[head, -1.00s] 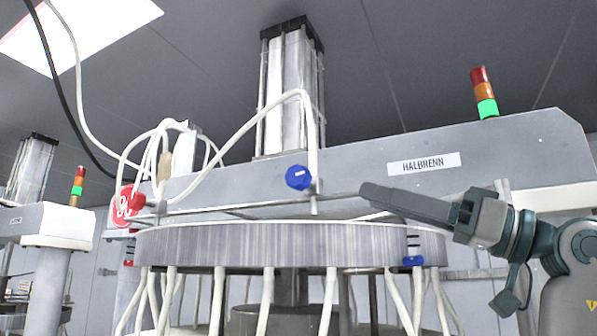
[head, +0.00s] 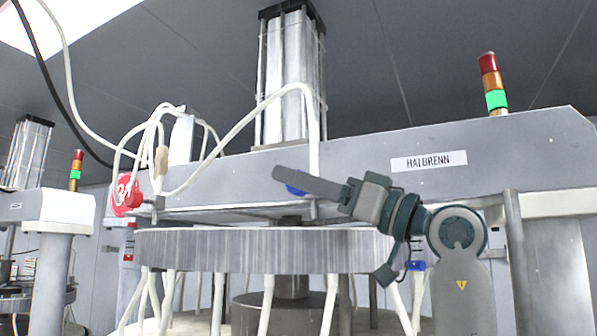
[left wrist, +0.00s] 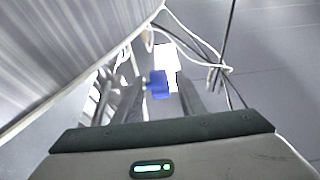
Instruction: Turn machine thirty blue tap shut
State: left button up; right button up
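The blue tap (head: 296,190) sits on the pipe under the grey beam labelled HALBRENN. In the head view my left gripper (head: 280,175) covers its upper part, so the handle's angle is hard to read. In the left wrist view the blue tap (left wrist: 158,85) shows between the two fingers of the left gripper (left wrist: 160,90). The fingers stand apart, one on each side of it, and the gripper looks open; contact is not visible. My right gripper is in neither view.
A red disc (head: 126,194) hangs at the beam's left end, its number unclear. White hoses (head: 235,130) loop above the beam. A ribbed drum (head: 250,251) lies below the pipe. Another blue part (head: 417,266) shows behind my arm. A second machine (head: 60,207) stands at left.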

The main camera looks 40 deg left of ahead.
pick_arm(q)
jog(key=shift+a, duration=0.15)
grip_shut()
jog(key=shift+r+t, duration=0.15)
jog(key=shift+t, duration=0.15)
